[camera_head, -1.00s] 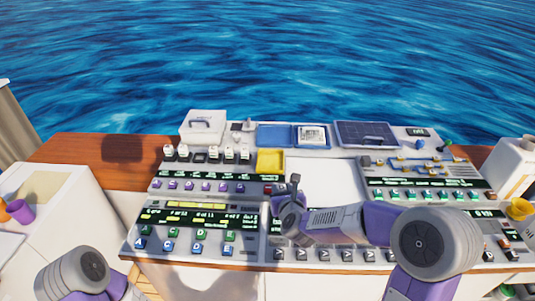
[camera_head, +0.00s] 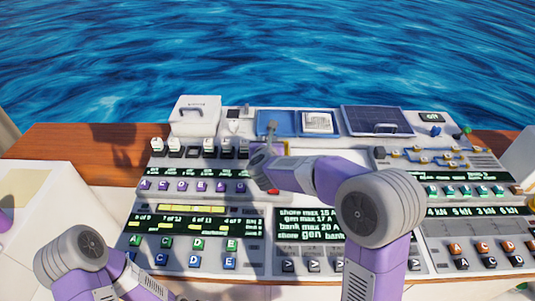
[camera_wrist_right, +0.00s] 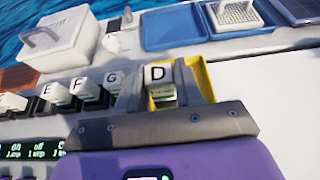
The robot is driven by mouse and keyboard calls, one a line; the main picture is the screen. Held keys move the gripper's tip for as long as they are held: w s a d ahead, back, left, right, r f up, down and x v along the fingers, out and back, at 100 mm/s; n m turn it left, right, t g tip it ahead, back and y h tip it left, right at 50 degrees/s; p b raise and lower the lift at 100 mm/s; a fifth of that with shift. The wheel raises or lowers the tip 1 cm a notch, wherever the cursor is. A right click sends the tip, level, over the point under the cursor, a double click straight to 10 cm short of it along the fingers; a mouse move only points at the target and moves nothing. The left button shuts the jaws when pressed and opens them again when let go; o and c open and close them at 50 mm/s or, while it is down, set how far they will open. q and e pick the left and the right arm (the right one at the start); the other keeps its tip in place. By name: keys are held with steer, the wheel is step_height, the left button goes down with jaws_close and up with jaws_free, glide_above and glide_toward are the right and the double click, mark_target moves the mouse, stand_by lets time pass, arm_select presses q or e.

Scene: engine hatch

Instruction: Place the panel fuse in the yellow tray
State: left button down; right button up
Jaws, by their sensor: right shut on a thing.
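The panel fuse (camera_wrist_right: 160,74), a pale block with a "D" on its face, is between the fingers of my right gripper (camera_wrist_right: 160,92), which is shut on it. The yellow tray (camera_wrist_right: 206,78) shows around and behind the fuse in the wrist view. I cannot tell whether the fuse touches the tray floor. In the head view my right gripper (camera_head: 270,133) is at the tray, which it and the arm mostly cover. My left arm is at the lower left; its gripper is not in view.
A row of similar fuses, including one marked G (camera_wrist_right: 113,80), stands left of the tray. A white lidded box (camera_head: 195,116) is at the back left. Blue trays (camera_head: 276,123) lie just behind, and a dark panel (camera_head: 377,120) is at the back right.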

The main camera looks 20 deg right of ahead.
steer(key=shift+f+b, duration=0.5)
steer(key=shift+f, duration=1.5)
steer(key=shift+f, duration=0.2)
steer(key=o, duration=1)
steer(key=shift+r, duration=0.1)
steer(key=shift+o, duration=0.2)
steer(key=shift+r, duration=0.2)
steer(key=p+v, duration=0.1)
steer(key=v, duration=1.1)
